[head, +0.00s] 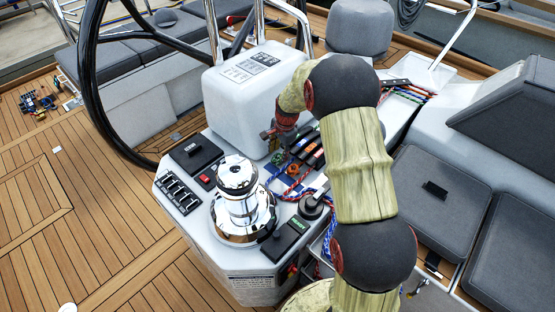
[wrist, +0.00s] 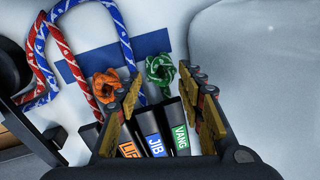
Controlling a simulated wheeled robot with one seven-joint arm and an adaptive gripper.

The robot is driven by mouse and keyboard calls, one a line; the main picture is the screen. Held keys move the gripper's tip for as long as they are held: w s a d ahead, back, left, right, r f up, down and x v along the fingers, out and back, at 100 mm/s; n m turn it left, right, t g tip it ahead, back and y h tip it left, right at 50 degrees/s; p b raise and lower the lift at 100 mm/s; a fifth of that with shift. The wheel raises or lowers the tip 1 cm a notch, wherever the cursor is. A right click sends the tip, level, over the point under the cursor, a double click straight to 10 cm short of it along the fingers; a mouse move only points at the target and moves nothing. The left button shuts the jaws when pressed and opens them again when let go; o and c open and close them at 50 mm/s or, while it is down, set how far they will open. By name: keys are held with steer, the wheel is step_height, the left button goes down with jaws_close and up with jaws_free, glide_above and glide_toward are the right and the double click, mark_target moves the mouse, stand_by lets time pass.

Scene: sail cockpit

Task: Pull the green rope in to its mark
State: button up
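The green rope (wrist: 160,70) shows in the wrist view as a small knotted end at the mouth of the green-labelled VANG clutch (wrist: 180,138). In the head view the green rope (head: 278,158) is a small patch just below my gripper. My gripper (wrist: 164,82) is open, with its two fingers on either side of the green rope's end. Nothing is visibly gripped, and I cannot tell whether a finger touches the rope. A dark blue strip (wrist: 152,43) lies flat on the white surface just beyond the rope end.
An orange rope end (wrist: 105,84) sits close by the left finger. A JIB clutch (wrist: 154,145) and red and blue ropes (wrist: 55,45) lie to the left. A chrome winch (head: 243,200) and a black steering wheel (head: 90,80) stand left of my arm. White surface right of the rope is clear.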

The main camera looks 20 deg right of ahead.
mark_target(278, 157)
steer(key=f, duration=0.1)
steer(key=f+b, duration=0.1)
steer(key=f, duration=0.2)
steer(key=shift+w+a, duration=0.1)
steer(key=shift+w, duration=0.25)
steer(key=shift+c, duration=0.8)
steer(key=c, duration=0.7)
jaws_close()
